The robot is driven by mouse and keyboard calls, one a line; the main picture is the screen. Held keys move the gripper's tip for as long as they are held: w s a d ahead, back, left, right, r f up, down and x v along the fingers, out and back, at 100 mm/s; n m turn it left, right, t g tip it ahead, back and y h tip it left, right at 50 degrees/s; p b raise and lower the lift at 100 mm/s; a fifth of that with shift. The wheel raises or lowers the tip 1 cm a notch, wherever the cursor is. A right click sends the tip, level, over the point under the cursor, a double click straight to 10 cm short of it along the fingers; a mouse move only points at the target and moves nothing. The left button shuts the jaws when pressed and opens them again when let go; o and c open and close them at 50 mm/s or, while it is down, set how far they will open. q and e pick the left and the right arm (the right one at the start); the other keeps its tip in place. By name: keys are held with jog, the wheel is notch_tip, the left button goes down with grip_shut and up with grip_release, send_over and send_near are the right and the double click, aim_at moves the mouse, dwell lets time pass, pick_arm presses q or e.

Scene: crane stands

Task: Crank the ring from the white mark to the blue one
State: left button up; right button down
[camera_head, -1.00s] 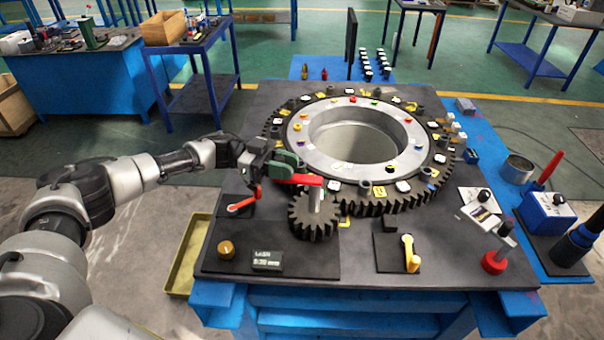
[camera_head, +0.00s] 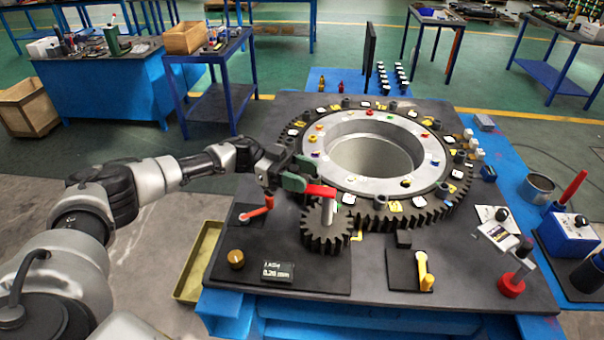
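The large toothed ring (camera_head: 449,203) lies flat on the dark plate. Its dark band carries several white and yellow tags, and its pale inner rim has small coloured spots. I cannot tell which white and blue marks count. A small toothed pinion (camera_head: 327,236) meshes with the ring's near left edge. A red crank arm (camera_head: 321,190) sits on the pinion's grey post. My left gripper (camera_head: 298,173), with green fingers, is at the crank arm's outer end. It appears closed around the handle, which the fingers mostly hide. My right gripper is out of view.
A red lever (camera_head: 257,209), a brass knob (camera_head: 236,259) and a small display (camera_head: 278,271) stand left of the pinion. A yellow-handled lever (camera_head: 424,270) and a red-based lever (camera_head: 513,281) stand to the right. A dark upright panel (camera_head: 370,58) rises behind the ring.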

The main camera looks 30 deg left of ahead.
pick_arm(q)
jog(key=shift+a+f, duration=0.15)
jog(key=shift+a, duration=0.4)
jog(key=a+b, duration=0.4)
jog(key=a, duration=0.5)
jog(key=shift+a, duration=0.4)
jog(key=shift+s, duration=0.1)
